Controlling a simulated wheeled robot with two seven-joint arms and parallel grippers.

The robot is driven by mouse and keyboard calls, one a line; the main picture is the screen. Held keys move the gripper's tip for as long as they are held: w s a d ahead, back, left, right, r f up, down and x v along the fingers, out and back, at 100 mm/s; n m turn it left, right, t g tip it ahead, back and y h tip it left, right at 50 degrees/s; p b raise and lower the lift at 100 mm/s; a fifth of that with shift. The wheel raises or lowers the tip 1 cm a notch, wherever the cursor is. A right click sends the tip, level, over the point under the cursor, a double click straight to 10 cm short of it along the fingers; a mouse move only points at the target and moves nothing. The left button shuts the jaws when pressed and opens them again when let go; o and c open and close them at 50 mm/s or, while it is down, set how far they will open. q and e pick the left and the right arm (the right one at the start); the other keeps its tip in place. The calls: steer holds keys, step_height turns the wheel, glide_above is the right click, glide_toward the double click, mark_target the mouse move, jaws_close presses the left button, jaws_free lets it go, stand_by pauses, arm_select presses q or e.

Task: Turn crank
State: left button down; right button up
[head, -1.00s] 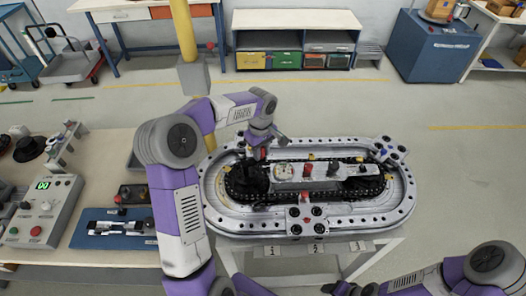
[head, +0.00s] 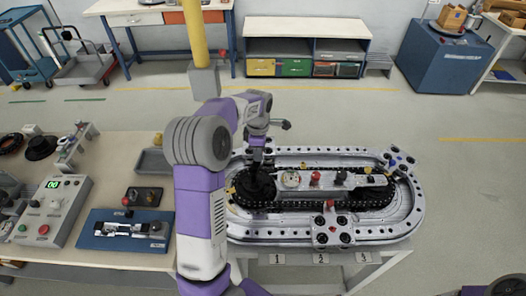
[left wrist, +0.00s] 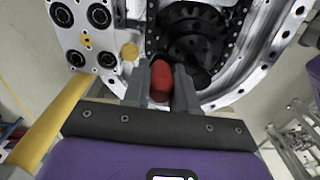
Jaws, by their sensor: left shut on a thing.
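The ring track (head: 405,215) is a silver oval on a stand, with a dark chain around its middle. A dark sprocket (head: 257,190) sits at its left end. My left gripper (head: 258,153) is above that sprocket, pointing down. In the left wrist view, the gripper (left wrist: 162,80) is shut on a red crank handle (left wrist: 161,84), one finger on each side. The handle stands by the dark sprocket (left wrist: 190,30); the crank's lower part is hidden. My right gripper is out of view.
A bench at left holds a control box (head: 55,205) showing 00 and a blue fixture (head: 125,230). A yellow post (head: 195,35) stands behind my left arm.

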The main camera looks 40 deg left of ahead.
arm_select(q)
steer(key=shift+s+a+n+p, duration=0.7)
steer(key=shift+n+p, duration=0.35)
steer(key=shift+n, duration=0.9)
steer(key=shift+s+a+n+p, duration=0.65)
steer(key=shift+n+p, duration=0.45)
steer(key=shift+n, duration=0.9)
steer(key=shift+s+a+n+p, duration=0.7)
steer(key=shift+n+p, duration=0.35)
steer(key=shift+n, duration=0.9)
steer(key=shift+s+d, duration=0.1)
steer(key=c, duration=0.9)
jaws_free()
steer(key=shift+r, duration=0.1)
step_height(320, 180, up, 7)
steer(key=shift+r+p, duration=0.2)
steer(key=shift+p, duration=0.15)
